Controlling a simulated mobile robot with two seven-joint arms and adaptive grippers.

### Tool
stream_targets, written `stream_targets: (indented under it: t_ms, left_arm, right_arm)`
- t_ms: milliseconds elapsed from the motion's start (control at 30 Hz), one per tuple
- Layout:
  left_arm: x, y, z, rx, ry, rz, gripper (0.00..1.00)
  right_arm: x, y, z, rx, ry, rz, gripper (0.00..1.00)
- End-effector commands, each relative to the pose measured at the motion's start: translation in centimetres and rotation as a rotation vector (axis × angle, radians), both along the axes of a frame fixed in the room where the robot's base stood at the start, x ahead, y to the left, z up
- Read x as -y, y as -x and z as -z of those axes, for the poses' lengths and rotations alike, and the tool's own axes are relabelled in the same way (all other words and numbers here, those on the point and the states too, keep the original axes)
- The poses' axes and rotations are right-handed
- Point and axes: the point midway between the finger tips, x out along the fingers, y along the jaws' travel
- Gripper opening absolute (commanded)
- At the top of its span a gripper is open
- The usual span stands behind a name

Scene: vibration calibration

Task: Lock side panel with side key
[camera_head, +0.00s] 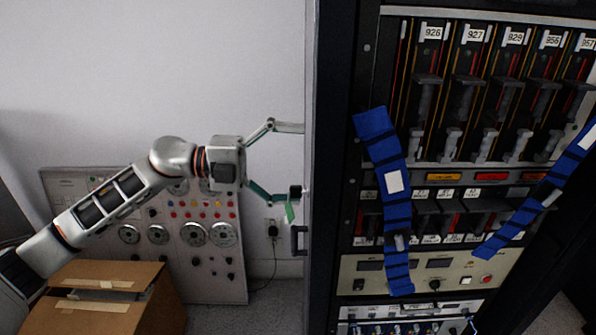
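My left gripper (300,160) comes in from the left, at the side of a tall dark equipment rack. Its two fingers are spread wide, one above the other, with the tips at or close to the narrow grey side panel (313,80), which shows almost edge-on. Beside the lower finger is a small black part (295,191), perhaps the lock or the key head. A green tag (290,212) hangs just below it. I cannot tell whether a key is inserted. A black handle (298,240) sits lower on the panel edge. My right gripper is not in view.
The rack front holds numbered modules (470,90) and a beige control unit (440,270). Two blue straps (378,135) (510,232) hang before it. A grey panel with dials (215,270) stands against the wall. A cardboard box (150,305) is at lower left.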

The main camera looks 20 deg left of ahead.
Motion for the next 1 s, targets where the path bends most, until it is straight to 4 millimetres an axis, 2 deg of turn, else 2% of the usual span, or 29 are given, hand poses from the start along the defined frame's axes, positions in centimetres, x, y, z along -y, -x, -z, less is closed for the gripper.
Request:
stream_targets:
  t_ms: [33, 67, 200, 233, 400, 867, 933, 1000]
  left_arm:
    - [-1.1, -0.3, -4.6, 0.055, 0.041, -0.014, 0.83]
    - [-1.1, -0.3, -4.6, 0.054, 0.042, -0.014, 0.83]
    - [-1.1, -0.3, -4.6, 0.054, 0.042, -0.014, 0.83]
    - [-0.1, 0.0, -0.9, 0.005, 0.004, -0.001, 0.83]
    - [-0.5, 0.2, -0.8, 0.005, 0.004, 0.001, 0.73]
    - [-3.3, 1.0, -0.8, 0.007, 0.002, -0.001, 0.65]
    - [-3.7, 1.1, -0.7, 0.008, 0.001, -0.001, 0.38]
    - [-4.2, 1.2, -0.5, 0.005, 0.001, -0.001, 0.38]
  right_arm:
    - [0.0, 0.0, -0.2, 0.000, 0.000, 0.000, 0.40]
    - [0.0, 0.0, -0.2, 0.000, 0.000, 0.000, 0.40]
    - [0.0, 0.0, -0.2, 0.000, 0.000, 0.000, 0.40]
    - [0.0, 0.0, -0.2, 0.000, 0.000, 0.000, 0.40]
    - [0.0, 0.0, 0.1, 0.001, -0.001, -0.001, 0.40]
    - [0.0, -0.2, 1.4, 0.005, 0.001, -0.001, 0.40]
    - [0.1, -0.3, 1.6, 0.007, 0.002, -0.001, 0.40]
    - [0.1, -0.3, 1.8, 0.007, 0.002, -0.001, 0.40]
